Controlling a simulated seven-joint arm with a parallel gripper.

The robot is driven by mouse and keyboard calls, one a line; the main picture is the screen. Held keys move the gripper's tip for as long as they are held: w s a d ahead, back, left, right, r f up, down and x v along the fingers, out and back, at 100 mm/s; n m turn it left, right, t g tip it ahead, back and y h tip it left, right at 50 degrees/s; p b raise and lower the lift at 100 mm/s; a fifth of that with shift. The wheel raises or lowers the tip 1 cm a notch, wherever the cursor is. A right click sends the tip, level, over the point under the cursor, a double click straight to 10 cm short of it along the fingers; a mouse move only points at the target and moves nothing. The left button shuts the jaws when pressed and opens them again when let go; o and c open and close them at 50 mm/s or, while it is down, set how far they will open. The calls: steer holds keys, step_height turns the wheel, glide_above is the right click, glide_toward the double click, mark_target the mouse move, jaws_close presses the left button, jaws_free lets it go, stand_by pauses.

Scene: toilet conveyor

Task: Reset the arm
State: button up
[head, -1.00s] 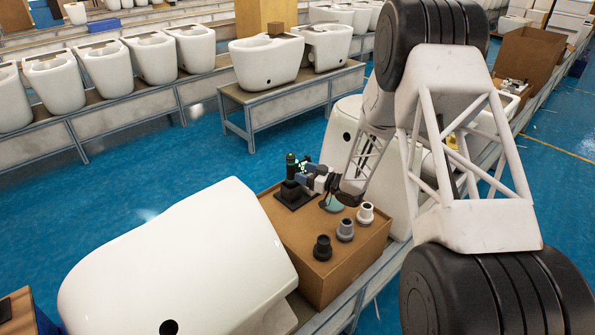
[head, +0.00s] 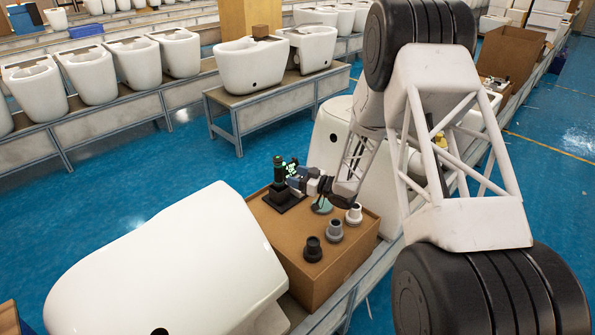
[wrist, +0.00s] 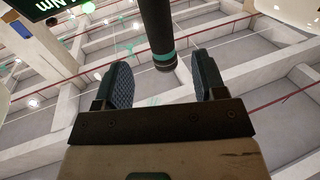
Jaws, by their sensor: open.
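My gripper (head: 294,181) is at the dark upright post (head: 279,172) on the cardboard box (head: 340,262). In the wrist view my gripper (wrist: 163,80) has its two blue-grey padded fingers wide apart and nothing clamped between them. The end of a dark cylinder (wrist: 160,45) with a teal band shows just beyond the fingertips, in line with the gap. I cannot tell whether a finger touches it. A dark panel with light lettering (wrist: 40,8) shows at the top left.
Black (head: 312,250), grey (head: 334,230) and pale (head: 354,213) fittings stand on the box, with a teal disc (head: 322,206) behind them. A large white toilet body (head: 165,265) lies to the left. Another white toilet (head: 328,135) stands behind the box.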

steer(key=s+d+r+m+t+h, duration=0.1)
steer(key=d+r+m+t+h, duration=0.1)
steer(key=d+r+h, duration=0.35)
steer(key=s+d+r+m+t+h, duration=0.1)
steer(key=d+r+m+t+h, duration=0.15)
steer(key=r, duration=0.65)
steer(key=s+d+r+m+g+h, duration=0.2)
steer(key=s+d+r+m+h, duration=0.2)
steer(key=s+d+r+h, duration=0.55)
steer(key=s+r+m+g, duration=0.2)
steer(key=s+g, duration=0.2)
steer(key=s, duration=1.7)
steer(key=s+d+r+m+g+y, duration=0.1)
steer(key=s+g, duration=0.3)
steer(key=s, duration=1.6)
steer(key=shift+s+d+r+m, duration=0.15)
steer(key=shift+s+r+m, duration=0.2)
steer(key=shift+r+m, duration=0.25)
steer(key=shift+y, duration=0.25)
